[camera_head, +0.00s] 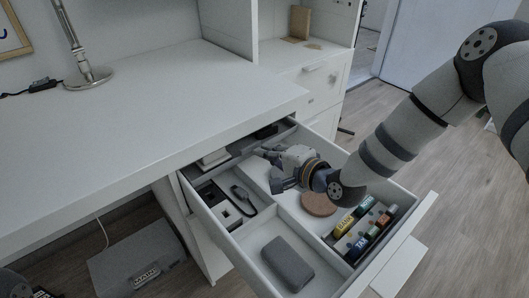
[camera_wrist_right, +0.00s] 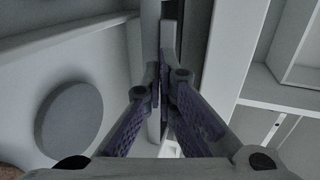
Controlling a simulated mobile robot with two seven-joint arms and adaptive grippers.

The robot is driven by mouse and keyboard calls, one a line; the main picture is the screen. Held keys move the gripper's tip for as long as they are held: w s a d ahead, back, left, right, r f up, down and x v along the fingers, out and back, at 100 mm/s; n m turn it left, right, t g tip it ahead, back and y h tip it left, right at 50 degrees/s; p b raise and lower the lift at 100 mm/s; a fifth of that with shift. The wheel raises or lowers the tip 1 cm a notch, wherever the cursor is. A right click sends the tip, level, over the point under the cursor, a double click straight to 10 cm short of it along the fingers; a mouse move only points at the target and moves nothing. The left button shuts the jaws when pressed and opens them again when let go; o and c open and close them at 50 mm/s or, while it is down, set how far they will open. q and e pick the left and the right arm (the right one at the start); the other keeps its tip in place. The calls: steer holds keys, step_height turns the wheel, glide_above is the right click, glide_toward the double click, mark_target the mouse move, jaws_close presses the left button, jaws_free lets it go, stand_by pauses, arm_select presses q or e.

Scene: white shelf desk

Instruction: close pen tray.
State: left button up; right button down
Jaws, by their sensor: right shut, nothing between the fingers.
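The white drawer (camera_head: 414,222) under the desk stands pulled out. A long, narrow grey tray strip (camera_head: 235,158) crosses its back near the desk edge and looks like the pen tray; small white and dark items lie along it. My right gripper (camera_head: 266,168) is inside the drawer, just in front of this strip, partly hidden by its own wrist. In the right wrist view its fingers (camera_wrist_right: 165,98) are shut and empty, with tips close to a pale upright edge (camera_wrist_right: 152,30). I cannot tell whether they touch it.
The drawer holds a brown round disc (camera_head: 318,204), a dark grey case (camera_head: 287,263), several labelled batteries or tubes (camera_head: 345,222) and a dark cable item (camera_head: 243,196). The white desktop (camera_head: 150,110) overhangs the drawer's back. A grey box (camera_head: 140,265) lies on the floor.

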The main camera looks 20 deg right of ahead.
steer(key=shift+w+a, duration=0.15)
steer(key=shift+w, duration=0.25)
